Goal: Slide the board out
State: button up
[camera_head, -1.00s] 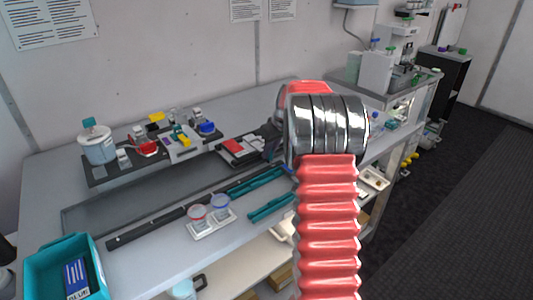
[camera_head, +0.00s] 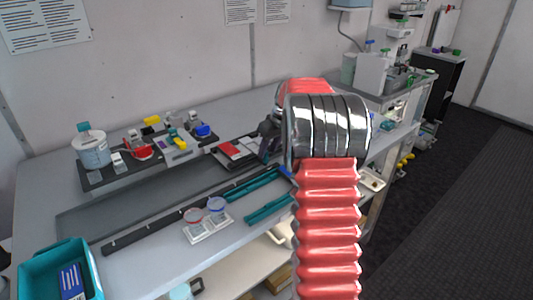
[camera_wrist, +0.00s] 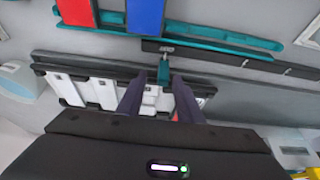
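A dark board (camera_head: 234,160) carrying red and white pieces lies on the bench beside my gripper (camera_head: 270,145) in the head view; my arm hides its right part. In the wrist view a dark board (camera_wrist: 232,92) with a row of white pieces (camera_wrist: 95,92) lies ahead of my gripper (camera_wrist: 158,98). Whether the fingers touch anything is unclear.
Teal rails (camera_head: 255,185) and a long black rail (camera_head: 155,230) lie in front. A teal bin (camera_head: 30,270) is at the front left. Bench instruments (camera_head: 145,150) stand on a dark base. Red (camera_wrist: 75,12) and blue (camera_wrist: 145,14) blocks show in the wrist view.

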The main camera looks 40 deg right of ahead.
jog(key=v, duration=1.1)
jog(key=shift+r, duration=0.2)
